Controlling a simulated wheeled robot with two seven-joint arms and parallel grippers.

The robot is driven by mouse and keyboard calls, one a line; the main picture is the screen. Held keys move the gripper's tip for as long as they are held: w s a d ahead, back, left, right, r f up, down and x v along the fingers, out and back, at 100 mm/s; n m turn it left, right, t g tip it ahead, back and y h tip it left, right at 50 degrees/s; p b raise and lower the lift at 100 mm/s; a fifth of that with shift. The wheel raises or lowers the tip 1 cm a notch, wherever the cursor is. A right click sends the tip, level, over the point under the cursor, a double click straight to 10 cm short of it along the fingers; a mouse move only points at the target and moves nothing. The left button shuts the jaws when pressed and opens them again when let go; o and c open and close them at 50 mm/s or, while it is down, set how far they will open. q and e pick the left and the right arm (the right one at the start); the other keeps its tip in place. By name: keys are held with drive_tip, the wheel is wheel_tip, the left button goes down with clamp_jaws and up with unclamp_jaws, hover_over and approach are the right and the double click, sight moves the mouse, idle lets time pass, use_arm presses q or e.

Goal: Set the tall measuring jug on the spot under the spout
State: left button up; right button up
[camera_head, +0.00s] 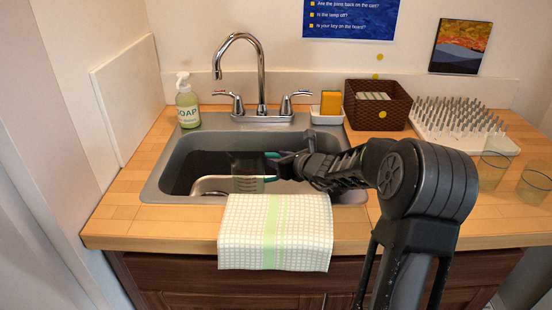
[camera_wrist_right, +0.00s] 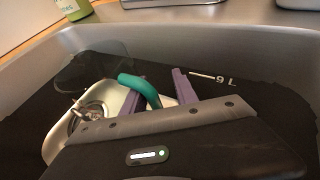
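The measuring jug (camera_head: 247,172) is clear with markings and a teal handle. It is upright in the sink (camera_head: 178,150), left of my right gripper (camera_head: 279,167). In the right wrist view its clear body (camera_wrist_right: 97,68) is faint, and its teal handle (camera_wrist_right: 133,81) curves between the two purple fingers of my right gripper (camera_wrist_right: 157,92). The fingers stand apart around the handle, with a gap visible beside the right finger. I cannot tell whether the jug's base touches the sink floor. The spout (camera_head: 220,72) hangs over the back of the sink. My left gripper is out of view.
A soap bottle (camera_head: 187,103), a sponge (camera_head: 330,102) in a holder, a brown basket (camera_head: 377,108) and a drying rack (camera_head: 462,122) line the back. Two glasses (camera_head: 493,170) stand at right. A checked towel (camera_head: 275,232) hangs over the front edge. The left counter is clear.

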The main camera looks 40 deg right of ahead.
drive_tip(key=p+v, duration=0.1)
drive_tip(key=v, duration=1)
drive_tip(key=shift+s+d, duration=0.1)
idle(1.2)
